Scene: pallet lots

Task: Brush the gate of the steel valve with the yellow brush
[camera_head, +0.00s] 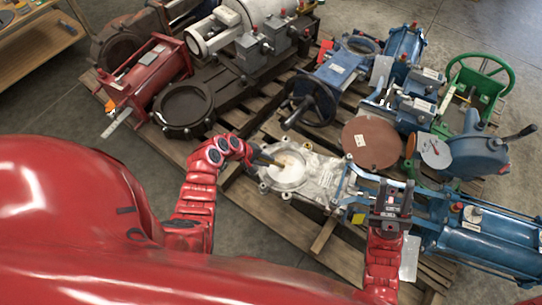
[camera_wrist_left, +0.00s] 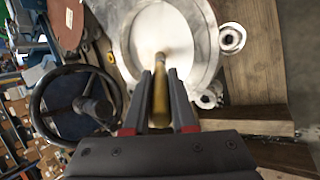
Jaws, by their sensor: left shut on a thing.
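The steel valve (camera_head: 308,176) lies on a wooden pallet in the middle of the head view. Its round pale gate (camera_head: 288,168) faces up inside a ring; the gate (camera_wrist_left: 160,32) also fills the top of the left wrist view. My left gripper (camera_head: 252,158) is shut on the yellow brush (camera_head: 265,161). The brush (camera_wrist_left: 160,98) sits between the two dark fingers (camera_wrist_left: 163,100) and points at the gate. Its tip overlaps the gate; I cannot tell if it touches. My right gripper (camera_head: 392,198) is over the frame right of the steel valve; its fingers are unclear.
A black handwheel (camera_head: 307,110) and a blue valve (camera_head: 343,68) stand behind the steel valve. A brown disc (camera_head: 366,141) is behind it to the right. Blue cylinders (camera_head: 490,238) lie at right. Red and dark valves crowd the back left.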

